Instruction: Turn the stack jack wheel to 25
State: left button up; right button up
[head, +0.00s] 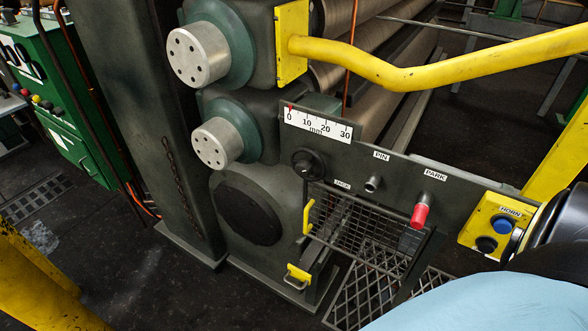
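A black round knob (308,165) sits on the dark panel (400,180) below the scale; a small plate reading JACK (342,184) is at its lower right. The white mm scale (318,126) is marked 0, 10, 20, 30, and its red pointer (290,107) stands at about 0. A grey socket (372,184) is under the PIN label (381,155). A red-handled pin (420,215) sits under the PARK label (435,174). Neither of my grippers shows in the head view.
A yellow rail (430,75) crosses above the panel. A black mesh guard (365,235) with a yellow handle (308,217) hangs below the knob. A yellow HORN box (492,225) is at the right. Rollers (340,80) lie behind. My own body fills the lower right corner.

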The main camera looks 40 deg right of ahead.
aim_at(303, 168)
jog(key=i, duration=2)
jog(key=z, duration=3.45)
